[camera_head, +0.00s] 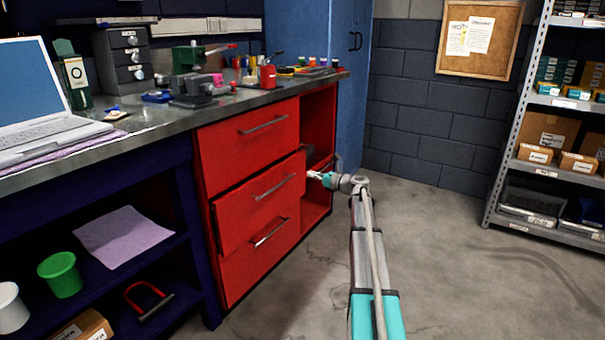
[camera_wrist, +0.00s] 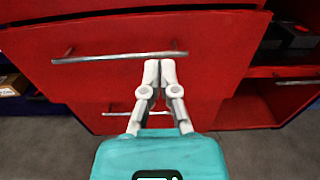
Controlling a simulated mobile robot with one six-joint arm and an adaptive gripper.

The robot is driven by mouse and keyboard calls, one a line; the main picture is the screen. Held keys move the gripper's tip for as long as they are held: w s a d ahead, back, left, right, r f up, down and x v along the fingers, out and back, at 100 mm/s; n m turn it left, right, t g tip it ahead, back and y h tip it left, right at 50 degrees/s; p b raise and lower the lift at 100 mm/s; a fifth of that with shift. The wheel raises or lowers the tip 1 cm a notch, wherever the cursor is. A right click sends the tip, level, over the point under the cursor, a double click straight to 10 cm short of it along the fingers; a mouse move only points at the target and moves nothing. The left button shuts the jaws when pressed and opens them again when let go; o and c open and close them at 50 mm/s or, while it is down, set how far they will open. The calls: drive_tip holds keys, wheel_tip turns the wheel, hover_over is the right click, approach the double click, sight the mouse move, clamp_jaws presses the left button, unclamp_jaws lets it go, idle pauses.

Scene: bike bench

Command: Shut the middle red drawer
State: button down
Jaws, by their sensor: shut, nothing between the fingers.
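The middle red drawer (camera_head: 240,215) sits between the top drawer and the bottom drawer of the red cabinet. Its front stands out a little from the drawers around it, with a dark gap along its top edge. Its bar handle (camera_head: 273,187) is grey metal. In the wrist view the drawer front (camera_wrist: 215,75) fills the middle, with the handle (camera_wrist: 100,57) across it. My gripper (camera_head: 312,174) is at the drawer's right side in the head view. In the wrist view my gripper (camera_wrist: 160,64) is shut and empty, fingertips by the handle's right end. I cannot tell if they touch.
The top drawer (camera_head: 235,145) and bottom drawer (camera_head: 245,268) look closed. Open red shelves (camera_head: 316,205) lie to the right. The workbench top (camera_head: 190,115) carries a laptop, a vise and small containers. A metal shelf rack (camera_head: 497,170) stands far right. The floor between is clear.

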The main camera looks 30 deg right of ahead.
drive_tip(key=shift+s+d, duration=0.3)
drive_tip(key=shift+s, duration=0.35)
drive_tip(key=s+a+f+n+g+p, duration=0.25)
drive_tip(key=s+a+n, duration=0.2)
drive_tip(key=a, duration=0.55)
drive_tip(key=s+a+f+n+g+h+p, duration=0.1)
drive_tip(key=s+a+f+n+g, duration=0.1)
drive_tip(key=s+a+n+g, duration=0.5)
drive_tip(key=s+a+f+n+g+p, duration=0.1)
drive_tip(key=a+f+n, duration=0.25)
drive_tip(key=a, duration=0.85)
drive_tip(key=s+a+n+g+h+p, duration=0.2)
drive_tip(key=s+a+n+h, duration=0.2)
drive_tip(key=s+n, duration=0.3)
drive_tip(key=s+a+f+n+g+h+p, duration=0.1)
drive_tip(key=s+a+n, duration=0.4)
drive_tip(key=s, duration=0.9)
drive_tip(key=n+g+h+p, duration=0.1)
drive_tip(key=n+g+h, duration=0.1)
drive_tip(key=n, duration=0.1)
drive_tip(key=shift+s+a+f+h+p, duration=0.2)
drive_tip(key=shift+s+h+p, duration=0.1)
drive_tip(key=shift+h+p, duration=0.1)
drive_tip(key=shift+s, duration=0.15)
